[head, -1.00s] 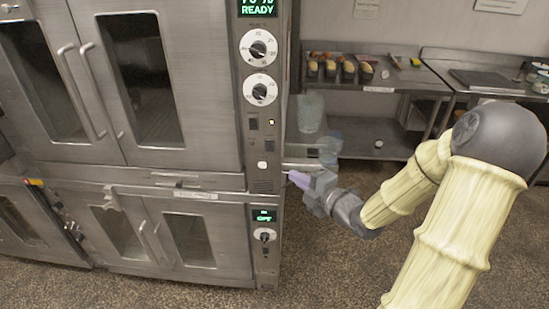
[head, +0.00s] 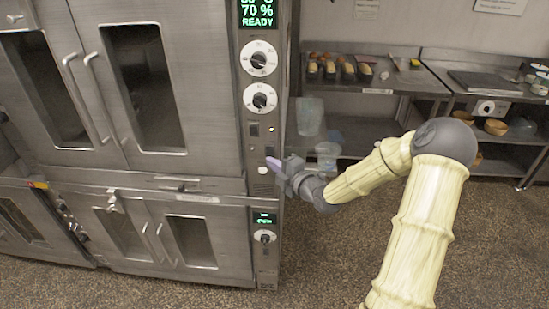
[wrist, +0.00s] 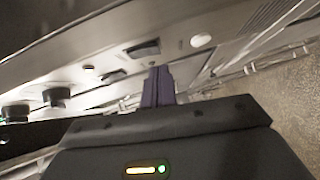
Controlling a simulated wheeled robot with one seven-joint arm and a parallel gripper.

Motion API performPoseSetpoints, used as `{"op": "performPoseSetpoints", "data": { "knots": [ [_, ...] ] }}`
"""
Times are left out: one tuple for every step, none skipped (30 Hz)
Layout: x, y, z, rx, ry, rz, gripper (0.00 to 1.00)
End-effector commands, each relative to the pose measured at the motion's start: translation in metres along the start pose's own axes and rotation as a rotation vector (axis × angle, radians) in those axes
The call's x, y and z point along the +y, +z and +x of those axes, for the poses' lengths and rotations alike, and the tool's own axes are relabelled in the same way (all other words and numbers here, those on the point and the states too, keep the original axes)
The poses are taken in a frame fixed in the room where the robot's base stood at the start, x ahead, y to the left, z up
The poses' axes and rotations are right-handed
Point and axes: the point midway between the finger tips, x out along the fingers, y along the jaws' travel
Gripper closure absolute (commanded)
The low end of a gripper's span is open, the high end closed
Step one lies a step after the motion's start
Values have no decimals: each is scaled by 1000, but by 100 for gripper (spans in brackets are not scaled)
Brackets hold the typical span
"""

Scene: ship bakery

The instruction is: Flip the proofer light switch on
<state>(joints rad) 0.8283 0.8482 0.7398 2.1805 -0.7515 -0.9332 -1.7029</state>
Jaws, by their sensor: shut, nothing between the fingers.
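The proofer's control panel (head: 262,110) runs down the right side of the tall steel cabinet. A second dark rocker (head: 269,150) sits lower right, and a white round button (head: 262,170) is below. The switch labels are unreadable. My gripper (head: 270,161) is shut and empty, its purple fingers close to the panel just below the second rocker. In the wrist view, the fingers (wrist: 158,70) point toward the panel, near a dark rocker (wrist: 142,48); contact cannot be told.
Two round dials (head: 260,98) sit above the switches, under a green display (head: 258,14) reading READY. A lower oven (head: 170,235) has its own dial. A steel shelf (head: 375,88) with loaf tins stands behind my arm. The floor (head: 330,250) right of the ovens is clear.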

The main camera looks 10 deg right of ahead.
Motion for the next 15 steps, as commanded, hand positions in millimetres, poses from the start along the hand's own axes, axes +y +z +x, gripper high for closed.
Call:
{"op": "performPoseSetpoints", "data": {
  "knots": [
    [2,4,4,0,1,1,100],
    [2,5,5,0,2,1,100],
    [2,8,8,0,1,2,100],
    [2,9,9,0,1,1,100],
    [1,10,10,0,1,1,100],
    [1,10,10,0,0,1,100],
    [0,11,11,0,0,0,100],
    [0,11,11,0,0,0,100],
    [0,11,11,0,0,0,100],
    [0,11,11,0,0,0,100],
    [0,11,11,0,0,0,100],
    [0,11,11,0,0,0,100],
    [0,11,11,0,0,0,100],
    [0,11,11,0,0,0,100],
    [0,11,11,0,0,0,100]
  ]
}}
